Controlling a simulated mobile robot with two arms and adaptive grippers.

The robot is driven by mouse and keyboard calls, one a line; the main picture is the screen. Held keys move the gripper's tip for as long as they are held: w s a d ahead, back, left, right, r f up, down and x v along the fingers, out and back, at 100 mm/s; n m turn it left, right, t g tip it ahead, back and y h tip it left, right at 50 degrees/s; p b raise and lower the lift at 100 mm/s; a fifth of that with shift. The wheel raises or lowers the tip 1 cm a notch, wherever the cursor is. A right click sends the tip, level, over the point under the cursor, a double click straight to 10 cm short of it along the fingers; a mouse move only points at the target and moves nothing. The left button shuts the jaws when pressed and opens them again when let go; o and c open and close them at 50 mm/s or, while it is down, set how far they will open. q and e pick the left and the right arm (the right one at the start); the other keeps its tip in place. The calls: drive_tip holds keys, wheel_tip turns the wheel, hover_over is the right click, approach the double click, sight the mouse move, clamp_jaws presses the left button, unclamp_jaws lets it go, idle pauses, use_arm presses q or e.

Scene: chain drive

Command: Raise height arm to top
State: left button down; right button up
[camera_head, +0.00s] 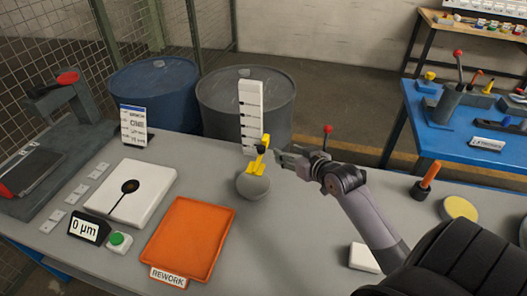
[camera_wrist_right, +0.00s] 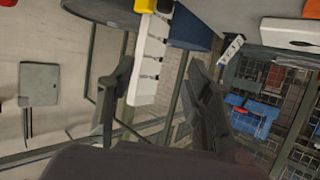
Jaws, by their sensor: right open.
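The height gauge has a rounded grey base (camera_head: 253,186) on the grey table and an upright white column (camera_head: 251,105) with dark notches. A yellow height arm (camera_head: 257,166) with a black part sits low on the column, just above the base. My right gripper (camera_head: 279,157) is open, just right of the yellow arm; I cannot tell whether it touches. In the right wrist view, the white column (camera_wrist_right: 151,58) shows between the open fingers of my right gripper (camera_wrist_right: 160,72). A bit of yellow (camera_wrist_right: 165,5) shows at the top edge. My left gripper is not in view.
An orange REWORK tray (camera_head: 190,238) lies left of the base. A white plate (camera_head: 133,192), a 0 µm display (camera_head: 84,228) and a green button (camera_head: 119,241) are farther left. Two drums, blue (camera_head: 155,92) and grey (camera_head: 275,98), stand behind the table. A red-knobbed lever (camera_head: 327,130) shows behind my right wrist.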

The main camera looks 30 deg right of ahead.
drive_tip(key=b, duration=0.4)
approach(262, 148)
drive_tip(key=p+x, duration=0.1)
drive_tip(key=x, duration=0.8)
drive_tip(key=shift+c, duration=0.2)
clamp_jaws()
idle(0.6)
